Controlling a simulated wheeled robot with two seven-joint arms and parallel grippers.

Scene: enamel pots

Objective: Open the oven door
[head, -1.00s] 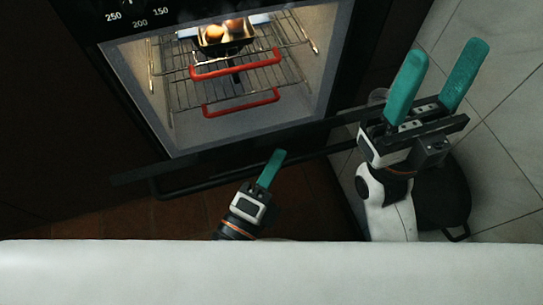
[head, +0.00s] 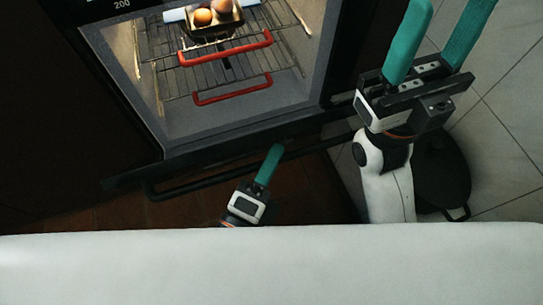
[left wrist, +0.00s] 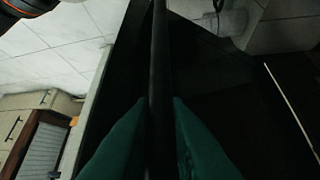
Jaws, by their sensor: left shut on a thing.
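The oven (head: 323,60) stands at the top of the head view, its lit inside in plain sight. Its dark door (head: 130,180) appears tilted out towards me, partly open, seen nearly edge-on. The black bar handle (head: 190,187) runs along the door's near side. My left gripper (head: 274,152) is at this handle. In the left wrist view its green fingers (left wrist: 160,105) lie on both sides of the handle bar (left wrist: 160,60), shut on it. My right gripper (head: 440,22) is at the upper right with its green fingers apart and empty, clear of the handle.
Inside the oven are wire racks (head: 285,50) with red front bars (head: 232,92) and a dark pan (head: 215,30) holding round brown items. A white surface (head: 270,265) crosses the bottom. Pale floor tiles (head: 505,140) lie at right.

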